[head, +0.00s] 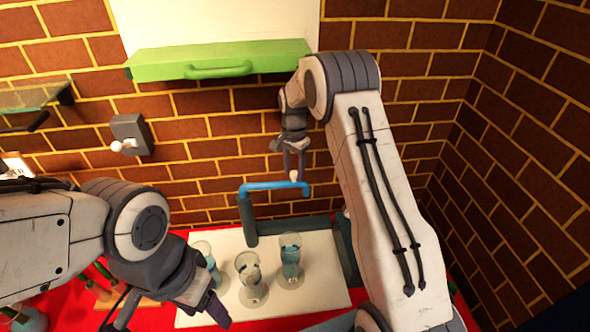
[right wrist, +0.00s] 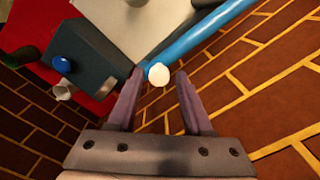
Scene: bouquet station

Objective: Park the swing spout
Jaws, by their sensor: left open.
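The swing spout is a blue pipe (head: 270,186) on top of an upright dark teal post (head: 248,222), reaching to the right and bending down at its end. A small white knob (head: 294,175) sits on the spout near that end. My right gripper (head: 293,167) is over the knob, fingers pointing down. In the right wrist view the white knob (right wrist: 158,74) lies between the open fingertips, with a visible gap on both sides, and the blue pipe (right wrist: 205,35) runs off to the upper right. My left gripper (head: 215,308) is open, low and left, near the glasses.
Several clear glasses (head: 249,276) holding bluish liquid stand on a white board (head: 322,270) below the spout. A green bar with a handle (head: 220,61) and a grey wall box (head: 131,135) are on the brick wall. A blue button (right wrist: 64,64) shows in the right wrist view.

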